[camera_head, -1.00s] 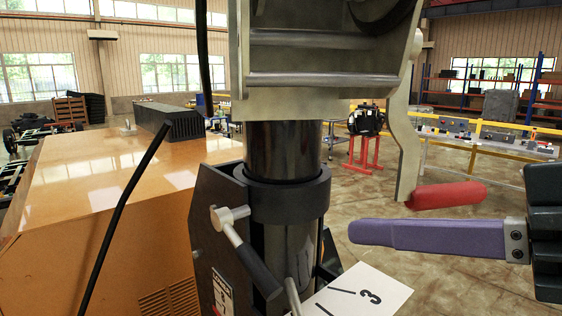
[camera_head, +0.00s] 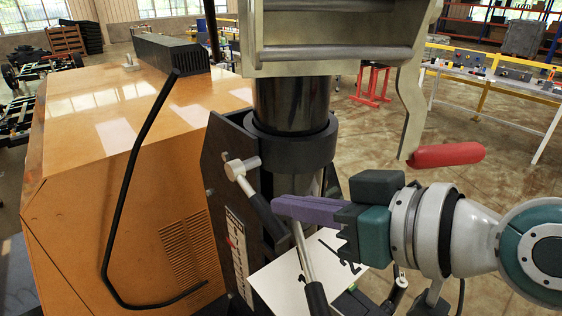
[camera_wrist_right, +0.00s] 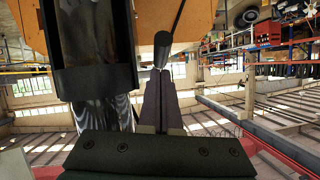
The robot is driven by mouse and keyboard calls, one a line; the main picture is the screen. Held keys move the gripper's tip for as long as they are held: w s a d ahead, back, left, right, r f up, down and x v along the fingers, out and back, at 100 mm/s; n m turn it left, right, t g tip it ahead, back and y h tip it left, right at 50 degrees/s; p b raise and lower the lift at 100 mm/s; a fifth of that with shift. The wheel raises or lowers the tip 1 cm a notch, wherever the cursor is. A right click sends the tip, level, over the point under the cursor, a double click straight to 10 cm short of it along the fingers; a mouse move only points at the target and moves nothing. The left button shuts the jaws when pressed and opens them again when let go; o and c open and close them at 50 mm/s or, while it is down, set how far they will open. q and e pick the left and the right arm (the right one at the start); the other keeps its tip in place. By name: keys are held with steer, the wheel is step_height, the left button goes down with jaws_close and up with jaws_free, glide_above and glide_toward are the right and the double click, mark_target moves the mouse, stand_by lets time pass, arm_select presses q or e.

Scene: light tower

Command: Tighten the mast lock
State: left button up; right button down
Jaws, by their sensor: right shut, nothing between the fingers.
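The black mast (camera_head: 291,100) stands upright through a black collar (camera_head: 290,148). A lock lever with a silver hub (camera_head: 240,167) and a black grip (camera_head: 266,218) sits on the bracket beside the mast. A second silver rod (camera_head: 303,250) with a black grip (camera_head: 317,298) slants down below it. My right gripper (camera_head: 276,207) comes in from the right, its purple fingers shut and empty. In the head view its tips overlap the lever's black grip; contact cannot be told. In the right wrist view the finger tips (camera_wrist_right: 160,76) point at a black-and-silver lever end (camera_wrist_right: 162,50).
A crank arm with a red handle (camera_head: 447,155) hangs above my right arm. A white numbered card (camera_head: 290,285) lies below the mast. The orange housing (camera_head: 120,150) with a bent black rod (camera_head: 128,190) fills the left.

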steer(key=shift+a+f, duration=0.2)
steer(key=shift+f, duration=0.3)
steer(key=shift+f, duration=0.1)
